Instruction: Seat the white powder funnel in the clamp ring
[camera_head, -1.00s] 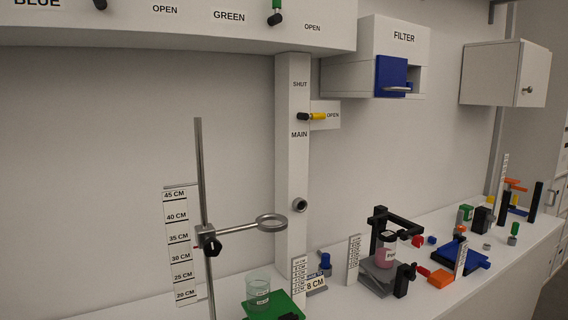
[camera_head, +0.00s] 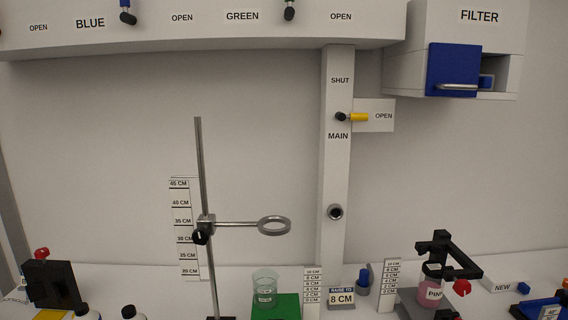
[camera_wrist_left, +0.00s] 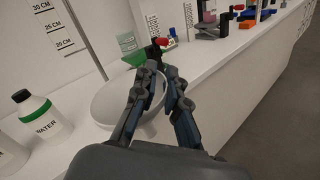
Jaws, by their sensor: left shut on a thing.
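The clamp ring (camera_head: 274,234) is empty in the head view. It sticks out to the right from a black clamp (camera_head: 203,231) on an upright metal rod (camera_head: 200,160). The white powder funnel (camera_wrist_left: 108,101) shows in the left wrist view as a wide white bowl, partly hidden by my fingers. My left gripper (camera_wrist_left: 162,72) is shut on the funnel near its rim and holds it by the bench. The funnel's lower part is mostly hidden. My grippers and the funnel are out of the head view.
A height scale (camera_head: 184,228) is behind the rod. A water bottle (camera_wrist_left: 42,115) stands left of the funnel.

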